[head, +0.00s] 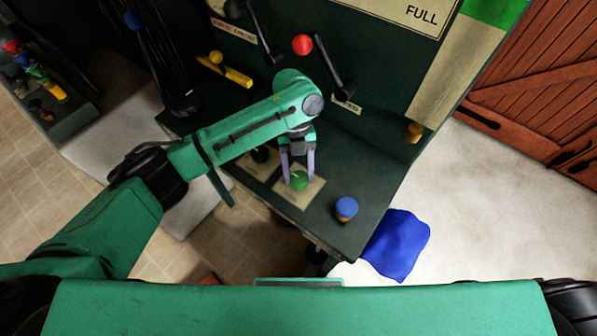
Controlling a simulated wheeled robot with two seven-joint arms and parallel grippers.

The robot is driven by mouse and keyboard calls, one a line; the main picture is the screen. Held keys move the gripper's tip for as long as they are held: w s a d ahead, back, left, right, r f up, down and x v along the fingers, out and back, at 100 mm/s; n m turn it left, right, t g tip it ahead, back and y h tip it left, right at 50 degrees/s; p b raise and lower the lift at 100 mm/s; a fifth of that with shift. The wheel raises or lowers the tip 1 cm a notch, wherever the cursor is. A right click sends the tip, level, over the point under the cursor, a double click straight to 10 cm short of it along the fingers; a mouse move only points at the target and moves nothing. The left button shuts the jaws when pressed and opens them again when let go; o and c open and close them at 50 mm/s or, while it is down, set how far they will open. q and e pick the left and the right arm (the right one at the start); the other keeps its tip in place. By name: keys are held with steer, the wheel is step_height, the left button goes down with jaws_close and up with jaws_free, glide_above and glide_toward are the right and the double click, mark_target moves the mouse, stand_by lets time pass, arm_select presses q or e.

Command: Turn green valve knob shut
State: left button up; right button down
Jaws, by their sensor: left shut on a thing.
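The green valve knob (299,181) sits on a pale square plate (312,192) on top of the dark green cabinet ledge. My left gripper (297,178) reaches down from above, with one finger on each side of the knob, and is shut on it. The fingers hide parts of the knob's sides. A light mark shows on the knob's top, but its exact turn is too small to tell. My right gripper is not in the view.
A blue knob (346,208) stands right of the plate near the ledge's edge. A black knob (261,154) stands to the left. A blue cloth (399,244) lies beyond the ledge.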

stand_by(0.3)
arm_select(q)
steer(key=o, duration=1.4)
steer(key=shift+c, duration=0.2)
steer(key=b+v, duration=0.1)
steer(key=v, duration=0.6)
steer(key=shift+r+b, duration=0.25)
steer(key=shift+b, duration=0.1)
steer(key=shift+w, duration=0.15)
